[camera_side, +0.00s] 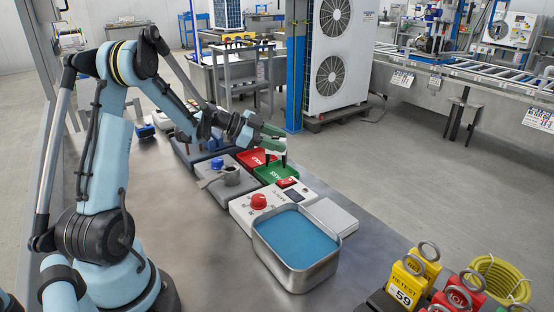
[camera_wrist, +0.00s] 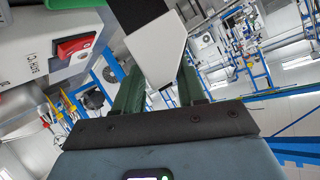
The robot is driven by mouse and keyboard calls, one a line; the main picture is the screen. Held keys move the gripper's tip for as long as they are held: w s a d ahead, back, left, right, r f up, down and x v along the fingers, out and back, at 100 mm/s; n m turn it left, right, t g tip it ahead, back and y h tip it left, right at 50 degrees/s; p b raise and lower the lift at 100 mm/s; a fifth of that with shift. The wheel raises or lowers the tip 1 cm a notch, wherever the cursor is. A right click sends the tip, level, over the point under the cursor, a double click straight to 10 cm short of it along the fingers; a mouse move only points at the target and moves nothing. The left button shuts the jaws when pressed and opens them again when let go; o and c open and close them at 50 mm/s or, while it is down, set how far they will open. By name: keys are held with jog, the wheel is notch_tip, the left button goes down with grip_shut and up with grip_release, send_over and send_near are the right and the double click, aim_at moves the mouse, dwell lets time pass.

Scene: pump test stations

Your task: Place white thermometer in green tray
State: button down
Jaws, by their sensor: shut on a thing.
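My gripper (camera_side: 284,159) is above the green tray (camera_side: 275,173) in the side view. In the wrist view its green fingers (camera_wrist: 160,76) are shut on a white thermometer (camera_wrist: 165,50) with a dark display face. The thermometer is held tilted between the fingers, and its lower part narrows toward them. In the side view I cannot make the thermometer out clearly at the fingertips. A green edge at the top left of the wrist view (camera_wrist: 28,14) appears to be part of the green tray.
A red tray (camera_side: 256,158) adjoins the green one. In front stand a white control box with a red knob (camera_side: 258,201) and a metal basin of blue liquid (camera_side: 296,237). A grey stand with a cup (camera_side: 228,184) is left. Yellow and red padlocks (camera_side: 405,285) are front right.

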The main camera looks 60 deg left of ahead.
aim_at(276, 152)
jog(key=shift+f, duration=1.9)
jog(key=c, duration=0.6)
grip_release()
jog(key=shift+f, duration=0.1)
jog(key=shift+c, duration=0.2)
